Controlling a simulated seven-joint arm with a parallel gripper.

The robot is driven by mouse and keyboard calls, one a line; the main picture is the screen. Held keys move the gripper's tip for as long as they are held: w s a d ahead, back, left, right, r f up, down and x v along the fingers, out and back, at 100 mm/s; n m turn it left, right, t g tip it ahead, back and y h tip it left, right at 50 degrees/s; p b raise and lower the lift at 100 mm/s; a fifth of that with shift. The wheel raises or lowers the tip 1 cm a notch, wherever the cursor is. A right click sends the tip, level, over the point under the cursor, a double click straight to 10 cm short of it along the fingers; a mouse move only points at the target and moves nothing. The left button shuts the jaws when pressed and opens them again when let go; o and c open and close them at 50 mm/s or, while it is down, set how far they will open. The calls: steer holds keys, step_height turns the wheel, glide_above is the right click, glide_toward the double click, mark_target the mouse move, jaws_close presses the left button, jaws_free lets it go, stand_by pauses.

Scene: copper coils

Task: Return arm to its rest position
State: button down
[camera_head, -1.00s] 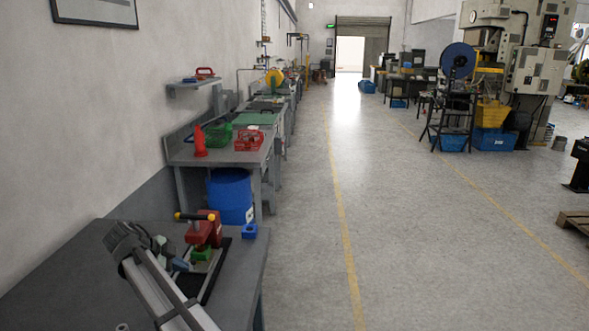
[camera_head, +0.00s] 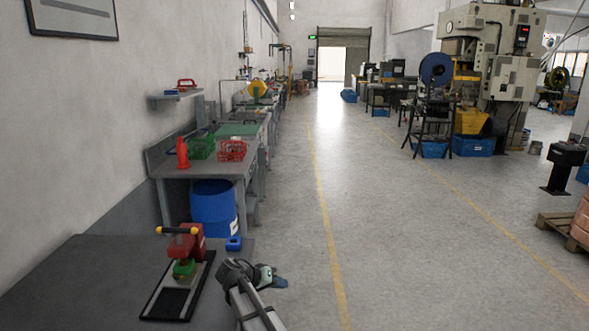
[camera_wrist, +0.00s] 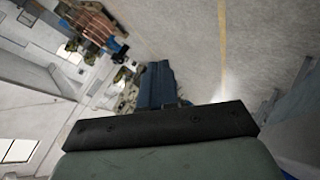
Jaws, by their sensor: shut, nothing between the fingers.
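My gripper (camera_head: 276,280) shows at the lower middle of the head view, just past the right edge of the near grey table (camera_head: 95,290). Its small teal and dark fingers point to the right over the floor. In the wrist view the fingers (camera_wrist: 158,85) are close together, with nothing between them. My grey arm reaches up to it from the bottom edge of the head view.
A blue barrel (camera_head: 213,207) stands beyond. A pallet (camera_head: 560,229) with copper-coloured coils (camera_head: 582,215) is at the right edge. The central floor is clear.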

steer(key=s+d+f+n+g+y, duration=0.1)
steer(key=s+d+f+g, duration=0.1)
steer(key=s+d+f, duration=0.65)
steer(key=s+d+f+g+y, duration=0.1)
steer(key=s+d+f+g, duration=0.4)
steer(key=f, duration=0.6)
steer(key=s+d+f+n+y, duration=0.1)
steer(key=s+d+f, duration=0.4)
steer(key=s+f, duration=0.45)
steer(key=s+d+f+g+y, duration=0.1)
steer(key=s+f+g+y, duration=0.1)
steer(key=s, duration=0.8)
steer(key=s+d+f+g+y, duration=0.1)
steer(key=s+f, duration=0.4)
steer(key=s, duration=0.6)
steer(key=s+d+f+m+g+y, duration=0.1)
steer(key=s+f+g+y, duration=0.1)
steer(key=s, duration=0.8)
step_height(320, 180, down, 2)
steer(key=shift+s+d+f+g+y, duration=0.25)
steer(key=shift+s+g+y, duration=0.1)
steer(key=shift+y, duration=0.25)
